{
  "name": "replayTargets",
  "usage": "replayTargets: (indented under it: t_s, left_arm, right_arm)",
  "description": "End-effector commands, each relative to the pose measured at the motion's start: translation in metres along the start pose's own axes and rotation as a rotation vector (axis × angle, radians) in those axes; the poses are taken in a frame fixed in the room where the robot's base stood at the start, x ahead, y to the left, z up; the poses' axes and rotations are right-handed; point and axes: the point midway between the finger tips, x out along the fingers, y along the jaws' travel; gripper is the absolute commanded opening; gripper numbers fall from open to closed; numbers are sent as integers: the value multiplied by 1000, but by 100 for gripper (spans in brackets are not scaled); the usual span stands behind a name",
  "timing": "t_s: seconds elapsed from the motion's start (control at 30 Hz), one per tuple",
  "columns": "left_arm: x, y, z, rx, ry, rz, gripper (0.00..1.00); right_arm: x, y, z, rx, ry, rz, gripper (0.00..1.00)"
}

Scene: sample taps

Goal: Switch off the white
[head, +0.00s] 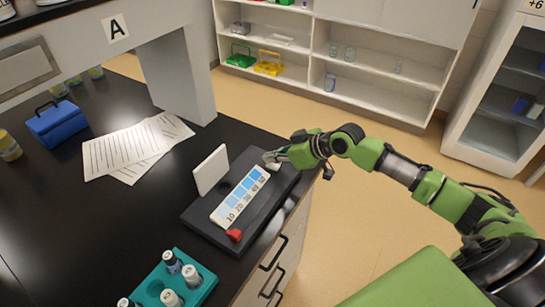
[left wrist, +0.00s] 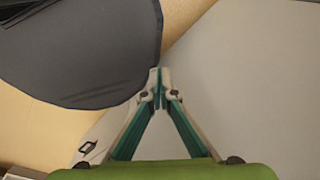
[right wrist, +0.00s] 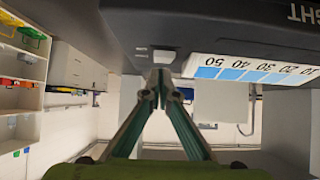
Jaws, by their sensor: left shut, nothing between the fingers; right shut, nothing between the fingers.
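A black device (head: 192,217) lies on the dark bench near its right edge, with a white upright panel (head: 211,170) and a white strip (head: 240,195) of blue squares numbered 10 to 50. A red knob (head: 234,235) is at its near end. In the right wrist view a small whitish block (right wrist: 164,57) shows on the dark device at the strip's 50 end. My right gripper (head: 272,158) is shut and empty at the far end, its tips (right wrist: 160,76) close to that block; contact cannot be told. My left gripper (left wrist: 159,70) is shut and empty, away from the device.
A teal rack (head: 208,283) with several vials stands at the near side of the bench. Papers (head: 135,145) and a blue case (head: 56,123) lie to the left. A white post (head: 178,75) rises behind. White shelves (head: 385,85) stand across open floor.

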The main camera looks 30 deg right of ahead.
Motion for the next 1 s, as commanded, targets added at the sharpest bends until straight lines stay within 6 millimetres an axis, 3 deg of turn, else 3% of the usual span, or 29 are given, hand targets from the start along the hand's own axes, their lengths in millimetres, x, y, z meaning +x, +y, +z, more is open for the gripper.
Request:
replayTargets:
  t_s: [0.17,0.47,0.6,0.8,1.0]
  left_arm:
    - [-10,0,-1,0,0,0,0]
    - [-49,-1,-5,0,0,0,0]
    - [-30,1,-2,-1,0,1,0]
    - [-20,1,-2,-1,0,1,0]
    - [-15,0,-1,-1,-1,1,0]
  right_arm:
    - [-5,-1,-9,0,1,1,0]
    - [-24,-5,-42,3,1,3,0]
    - [-47,-5,-39,-3,-3,6,0]
    - [-83,-4,-48,-1,-2,8,0]
    - [-106,-4,-55,1,-3,6,0]
